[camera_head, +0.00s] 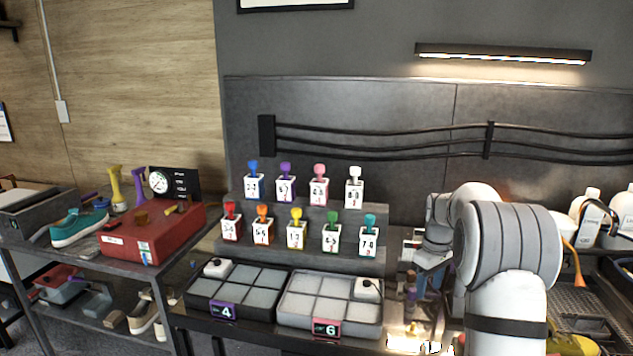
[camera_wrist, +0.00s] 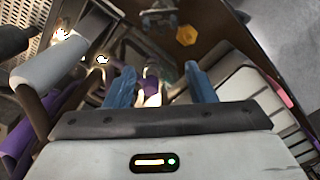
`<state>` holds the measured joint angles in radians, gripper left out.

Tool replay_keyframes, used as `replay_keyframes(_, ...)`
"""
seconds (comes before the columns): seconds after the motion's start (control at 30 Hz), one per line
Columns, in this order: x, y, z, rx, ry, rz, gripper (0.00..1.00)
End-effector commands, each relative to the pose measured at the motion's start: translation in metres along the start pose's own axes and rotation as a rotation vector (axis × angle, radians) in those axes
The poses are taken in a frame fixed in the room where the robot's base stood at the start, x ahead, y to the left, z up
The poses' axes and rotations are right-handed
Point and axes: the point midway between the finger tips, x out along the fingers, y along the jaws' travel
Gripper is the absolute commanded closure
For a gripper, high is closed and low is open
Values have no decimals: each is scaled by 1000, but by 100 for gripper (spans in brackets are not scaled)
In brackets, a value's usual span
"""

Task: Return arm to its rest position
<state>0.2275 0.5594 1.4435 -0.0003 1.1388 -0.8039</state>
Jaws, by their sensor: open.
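My arm stands at the right of the head view, bent over, with its end pointing down. My gripper (camera_head: 430,283) is partly hidden behind other items beside the right tray. In the wrist view my gripper (camera_wrist: 158,84) shows two blue fingers spread apart, with nothing held between them. Dark and purple items lie beyond the fingers; they are too blurred to name.
Left of my arm are a tray marked 6 (camera_head: 327,328), a tray marked 4 (camera_head: 222,310) and several numbered bottles with coloured tops (camera_head: 297,238). Further left are a red box (camera_head: 152,240) and a teal sneaker (camera_head: 80,228). White bottles (camera_head: 587,215) stand at the right.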

Motion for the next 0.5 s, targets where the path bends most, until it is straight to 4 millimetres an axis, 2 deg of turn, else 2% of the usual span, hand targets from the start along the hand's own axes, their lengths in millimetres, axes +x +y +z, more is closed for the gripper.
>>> replay_keyframes(0.07, 0, 0, 0, 0, 0, 0, 50)
replay_keyframes(0.5, -44, -54, 20, 89, 37, 33, 50)
